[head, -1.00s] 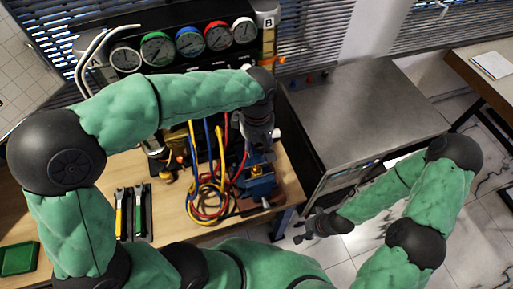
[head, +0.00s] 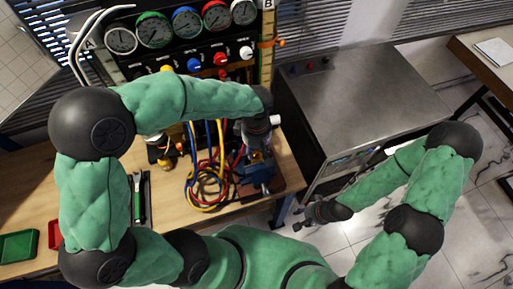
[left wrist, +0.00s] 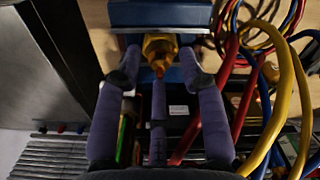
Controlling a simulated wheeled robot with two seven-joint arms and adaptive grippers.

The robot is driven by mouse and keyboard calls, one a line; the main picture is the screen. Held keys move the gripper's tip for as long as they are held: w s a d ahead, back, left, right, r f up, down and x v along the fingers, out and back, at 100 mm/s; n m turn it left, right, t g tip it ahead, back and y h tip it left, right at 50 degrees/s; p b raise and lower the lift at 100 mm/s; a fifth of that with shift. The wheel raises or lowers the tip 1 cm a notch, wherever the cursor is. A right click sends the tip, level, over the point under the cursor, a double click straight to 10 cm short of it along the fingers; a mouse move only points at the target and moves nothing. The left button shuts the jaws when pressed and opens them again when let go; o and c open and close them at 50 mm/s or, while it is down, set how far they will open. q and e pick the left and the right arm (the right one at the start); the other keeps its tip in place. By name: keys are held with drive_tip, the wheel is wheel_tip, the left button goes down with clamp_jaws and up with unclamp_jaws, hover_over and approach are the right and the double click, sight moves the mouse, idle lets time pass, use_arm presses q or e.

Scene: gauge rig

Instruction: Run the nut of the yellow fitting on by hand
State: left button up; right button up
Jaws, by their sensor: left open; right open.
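The yellow fitting (left wrist: 160,46) shows in the left wrist view, in front of the blue vise (left wrist: 205,14), with an orange tip facing the camera. My left gripper (left wrist: 160,68) is open, with its fingers on either side of the fitting; I cannot tell whether they touch it. In the head view my left gripper (head: 256,140) is over the blue vise (head: 262,172) at the bench's right end and hides the fitting there. The nut cannot be told apart from the fitting's body. My right gripper (head: 308,218) is open and empty, low beside the bench.
Yellow, red and blue hoses (head: 205,185) coil just left of the vise. A gauge panel (head: 190,60) stands behind. A wrench (head: 139,195), a green tray (head: 18,246) and a red tray (head: 55,234) lie to the left. A steel cabinet (head: 370,95) stands right.

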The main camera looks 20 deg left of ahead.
use_arm(q)
clamp_jaws()
drive_tip(key=shift+m, duration=0.4)
drive_tip(key=m, duration=0.4)
drive_tip(key=shift+m+p, duration=0.3)
drive_tip(key=m+p, duration=0.1)
drive_tip(key=m, duration=0.3)
drive_tip(key=shift+m, duration=0.3)
drive_tip(key=m+p, duration=0.1)
drive_tip(key=m, duration=0.5)
drive_tip(key=shift+r+p, duration=0.1)
drive_tip(key=shift+p, duration=0.2)
drive_tip(key=m+p, duration=0.2)
drive_tip(key=m, duration=0.4)
drive_tip(key=shift+m, duration=0.3)
